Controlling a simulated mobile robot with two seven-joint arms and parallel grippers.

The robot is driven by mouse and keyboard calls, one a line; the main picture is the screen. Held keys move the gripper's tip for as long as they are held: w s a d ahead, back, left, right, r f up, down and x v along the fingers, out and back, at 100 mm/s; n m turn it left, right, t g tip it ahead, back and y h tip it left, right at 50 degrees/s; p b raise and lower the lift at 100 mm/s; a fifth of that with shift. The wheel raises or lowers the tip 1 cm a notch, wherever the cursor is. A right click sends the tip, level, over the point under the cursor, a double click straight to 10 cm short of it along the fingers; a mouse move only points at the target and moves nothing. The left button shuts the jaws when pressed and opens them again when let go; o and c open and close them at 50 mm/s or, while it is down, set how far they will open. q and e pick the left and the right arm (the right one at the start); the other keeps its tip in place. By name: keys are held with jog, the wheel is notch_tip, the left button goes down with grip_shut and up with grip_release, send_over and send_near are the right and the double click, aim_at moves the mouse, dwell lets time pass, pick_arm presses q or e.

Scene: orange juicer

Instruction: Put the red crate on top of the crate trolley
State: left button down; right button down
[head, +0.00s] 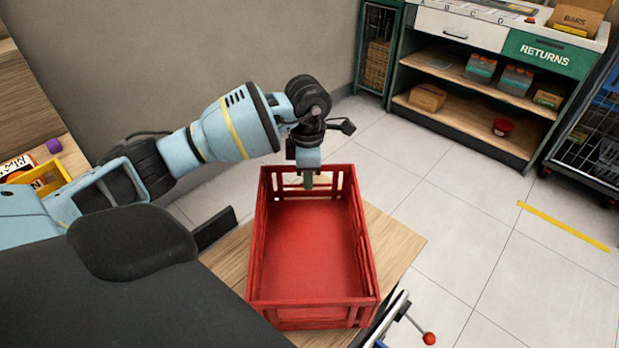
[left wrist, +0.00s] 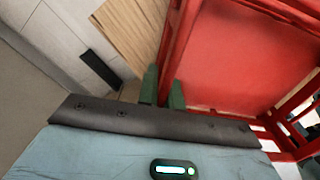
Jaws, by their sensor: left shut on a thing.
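The red crate (head: 315,245) is empty and sits upright over a wooden surface (head: 398,238), at the middle of the head view. My left gripper (head: 308,181) is at the crate's far wall, pointing down, shut on its rim. In the left wrist view my left gripper's green fingers (left wrist: 163,92) stand on either side of the red crate's wall (left wrist: 168,60). Whether the crate's base touches the wood is hidden. I cannot clearly identify the crate trolley; a wire-sided cart (head: 590,135) with something blue stands at the right edge. My right gripper is not in view.
A green shelf unit (head: 475,115) with boxes and a returns drawer stands at the back right. A chrome lever with a red knob (head: 429,338) sticks out near the wooden surface. Tiled floor (head: 450,215) with a yellow stripe (head: 563,227) lies clear to the right.

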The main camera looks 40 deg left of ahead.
pick_arm(q)
jog(key=shift+r, duration=0.15)
jog(key=shift+f, duration=0.25)
jog(key=c, duration=1.6)
grip_release()
jog(key=shift+o, duration=0.2)
notch_tip(320, 180, up, 12)
jog(key=shift+r, duration=0.2)
